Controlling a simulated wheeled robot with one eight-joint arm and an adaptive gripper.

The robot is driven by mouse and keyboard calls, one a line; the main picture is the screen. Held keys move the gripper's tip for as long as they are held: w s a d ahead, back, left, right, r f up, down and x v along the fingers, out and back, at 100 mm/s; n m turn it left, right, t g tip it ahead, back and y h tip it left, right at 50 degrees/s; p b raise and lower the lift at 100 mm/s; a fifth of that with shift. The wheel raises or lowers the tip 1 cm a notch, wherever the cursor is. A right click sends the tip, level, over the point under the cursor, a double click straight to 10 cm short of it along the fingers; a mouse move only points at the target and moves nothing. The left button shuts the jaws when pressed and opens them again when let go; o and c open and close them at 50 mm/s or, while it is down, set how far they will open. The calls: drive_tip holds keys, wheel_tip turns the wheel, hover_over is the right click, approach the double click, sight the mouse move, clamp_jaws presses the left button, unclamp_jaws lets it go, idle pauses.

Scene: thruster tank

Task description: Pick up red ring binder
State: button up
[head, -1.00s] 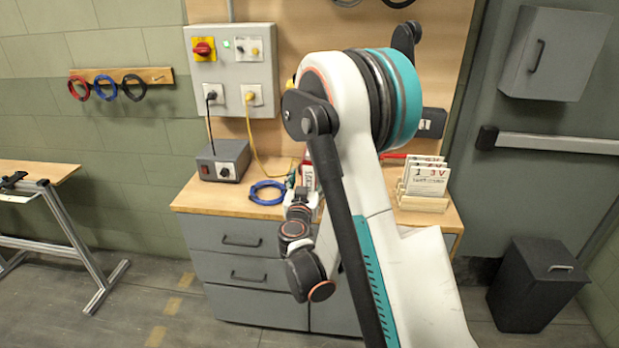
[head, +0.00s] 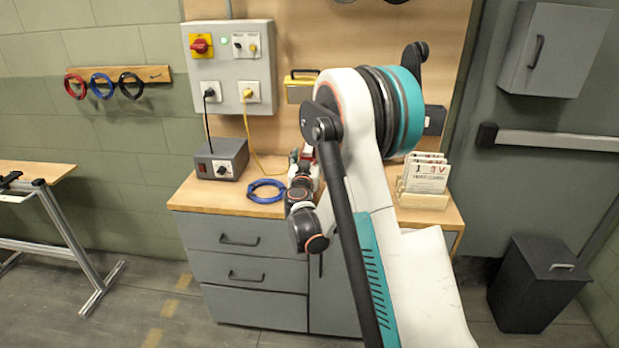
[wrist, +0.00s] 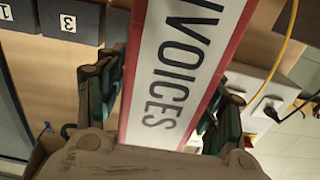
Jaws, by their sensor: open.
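The red ring binder (wrist: 190,62) fills the middle of the wrist view, its white spine label reading "INVOICES" inside a red border. My gripper (wrist: 168,88) is open, with one dark green finger on each side of the spine. I cannot tell whether either finger touches it. In the head view only a small red and white bit of the binder (head: 307,153) shows on the workbench. My arm and wrist hide the rest of it, and the fingertips are mostly hidden there too.
A blue cable coil (head: 267,191) and a grey power box (head: 221,160) lie left of my wrist on the wooden bench top (head: 205,200). A wooden rack (head: 424,200) of white cards stands at the right. A yellow cable (head: 249,130) hangs from the wall panel.

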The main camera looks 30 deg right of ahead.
drive_tip(key=shift+x, duration=0.95)
drive_tip(key=shift+s, duration=0.1)
clamp_jaws()
